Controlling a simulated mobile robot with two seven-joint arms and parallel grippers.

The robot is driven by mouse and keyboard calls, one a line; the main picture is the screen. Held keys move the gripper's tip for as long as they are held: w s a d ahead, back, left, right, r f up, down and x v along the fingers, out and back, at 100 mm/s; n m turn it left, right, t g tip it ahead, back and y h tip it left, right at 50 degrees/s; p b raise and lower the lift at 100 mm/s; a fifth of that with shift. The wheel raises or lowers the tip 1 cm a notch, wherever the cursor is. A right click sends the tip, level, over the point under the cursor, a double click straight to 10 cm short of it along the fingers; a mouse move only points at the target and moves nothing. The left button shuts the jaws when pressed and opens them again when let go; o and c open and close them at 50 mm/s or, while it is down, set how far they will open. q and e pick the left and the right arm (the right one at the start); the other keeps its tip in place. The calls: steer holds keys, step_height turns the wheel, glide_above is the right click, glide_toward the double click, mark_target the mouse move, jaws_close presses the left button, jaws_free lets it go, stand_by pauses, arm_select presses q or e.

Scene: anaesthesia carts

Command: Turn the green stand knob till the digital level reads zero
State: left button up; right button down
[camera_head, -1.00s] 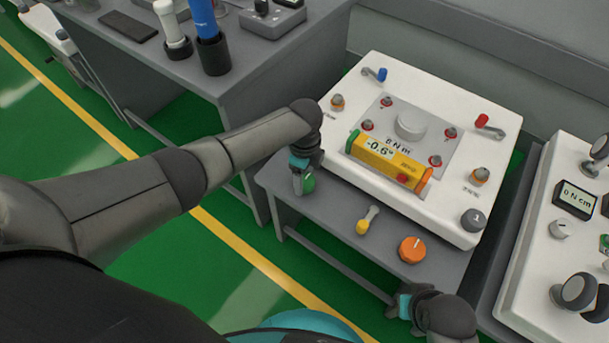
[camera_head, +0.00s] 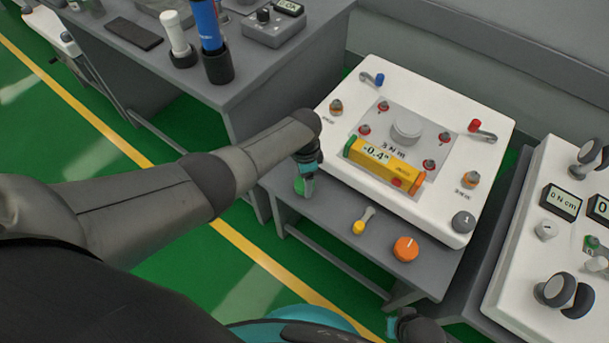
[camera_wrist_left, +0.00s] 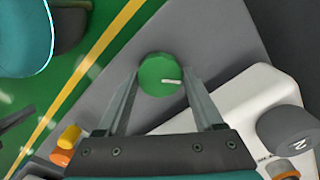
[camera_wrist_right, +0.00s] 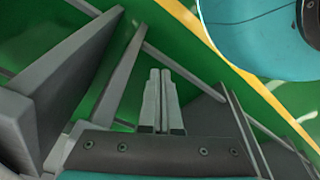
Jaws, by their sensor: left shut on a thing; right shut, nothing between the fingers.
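The green stand knob (camera_wrist_left: 160,75) sits between the fingers of my left gripper (camera_wrist_left: 160,88) in the left wrist view, its white mark pointing right. In the head view my left gripper (camera_head: 303,184) covers most of the knob. The left gripper is shut on it. The digital level (camera_head: 384,164), a yellow box with green and orange ends, lies on the white stand plate (camera_head: 340,128) and reads -0.4°. My right gripper (camera_wrist_right: 161,75) is shut and empty in the right wrist view, low beside the grey cart frame.
An orange knob (camera_head: 405,249) and a yellow-tipped lever (camera_head: 362,221) are on the cart's front edge. A grey knob marked 1 (camera_head: 463,221) is at the plate's corner. A second white unit (camera_head: 525,270) with displays stands at right.

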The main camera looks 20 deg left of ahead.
arm_select(q)
steer(key=shift+n+p, duration=0.4)
steer(key=shift+n, duration=1.3)
arm_select(e)
steer(key=shift+s+d+f, duration=0.5)
steer(key=shift+s+f, duration=0.1)
steer(key=shift+f, duration=0.2)
steer(key=shift+s, duration=0.1)
arm_select(q)
steer(key=o, duration=1.4)
steer(key=shift+r, duration=0.1)
